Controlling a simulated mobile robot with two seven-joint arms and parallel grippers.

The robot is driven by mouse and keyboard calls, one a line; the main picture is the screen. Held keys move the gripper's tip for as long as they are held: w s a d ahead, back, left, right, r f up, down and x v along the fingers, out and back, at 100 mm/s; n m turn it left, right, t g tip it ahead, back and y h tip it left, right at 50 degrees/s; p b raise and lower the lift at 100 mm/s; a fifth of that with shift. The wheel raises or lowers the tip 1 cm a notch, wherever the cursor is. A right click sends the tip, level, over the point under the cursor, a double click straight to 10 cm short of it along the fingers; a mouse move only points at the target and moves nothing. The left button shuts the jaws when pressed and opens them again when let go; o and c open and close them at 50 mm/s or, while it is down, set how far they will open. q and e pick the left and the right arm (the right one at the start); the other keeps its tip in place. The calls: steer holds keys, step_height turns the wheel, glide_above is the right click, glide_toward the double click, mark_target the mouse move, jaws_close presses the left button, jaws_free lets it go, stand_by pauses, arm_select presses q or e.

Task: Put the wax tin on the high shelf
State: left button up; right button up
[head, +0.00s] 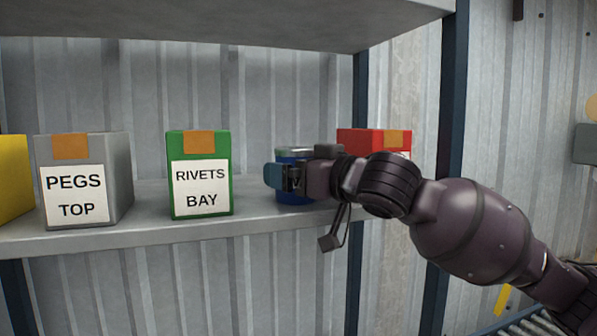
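A blue tin (294,155) with a silvery lid stands upright on the shelf (120,238), between a green box and a red box. No label shows on it, so I cannot tell by name whether it is the wax tin. My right gripper (279,177) reaches in from the right and is in front of the tin, hiding its middle. A teal fingertip shows at the tin's left side. Whether the fingers touch or clasp the tin is hidden. My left gripper is not in view.
The shelf also holds a yellow box (12,180), a grey box (118,180) labelled PEGS TOP, a green box (201,150) labelled RIVETS BAY and a red box (358,142). Another shelf board (200,25) hangs above. Dark blue posts (446,110) stand at the right.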

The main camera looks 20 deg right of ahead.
steer(key=b+v, duration=0.1)
steer(key=v, duration=1.1)
steer(key=shift+b, duration=0.4)
steer(key=shift+s, duration=0.1)
